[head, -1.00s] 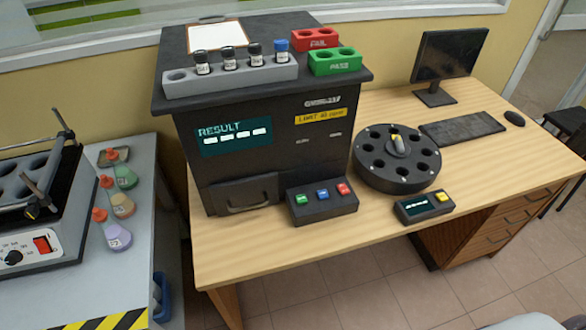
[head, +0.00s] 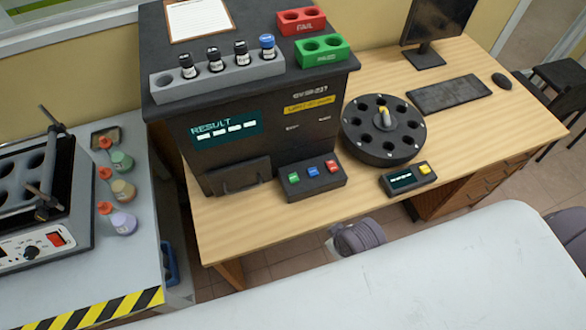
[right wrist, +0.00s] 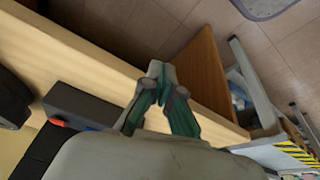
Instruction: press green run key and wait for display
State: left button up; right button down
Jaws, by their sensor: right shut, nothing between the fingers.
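The green run key (head: 294,178) is on the left of a dark key box (head: 318,187) in front of the analyzer, beside a blue and a red key. The analyzer (head: 300,145) has a display (head: 226,129) reading RESULT above a row of dashes. In the right wrist view, my right gripper (right wrist: 161,70) is shut and empty, its fingertips together near the table's front edge. Part of a dark box (right wrist: 88,108) with a blue key shows left of the fingers. I cannot see the green key there. My left gripper is in no view.
A round black carousel (head: 384,150) and a small display unit with a yellow key (head: 424,169) stand right of the key box. A sample rack (head: 218,78) and red and green holders sit on the analyzer. Bare tabletop (head: 240,213) lies in front.

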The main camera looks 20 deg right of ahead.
jog(key=w+a+r+n+t+y+p, duration=0.1)
jog(key=w+a+r+n, duration=0.1)
jog(key=w+r+n, duration=0.3)
jog(key=w+a+r+n+t+y+p, duration=0.1)
jog(key=a+r+n+p, duration=0.1)
jog(key=r, duration=0.5)
notch_tip(320, 180, up, 2)
jog(key=n+t+y, duration=0.2)
jog(key=n+y, duration=0.1)
jog(key=n, duration=2.1)
send_over(295, 178)
jog(key=shift+d+r, duration=0.1)
notch_tip(295, 178, down, 9)
jog(key=b, duration=0.6)
jog(key=shift+b, duration=0.4)
jog(key=shift+f+b, duration=0.3)
jog(key=shift+b, duration=0.05)
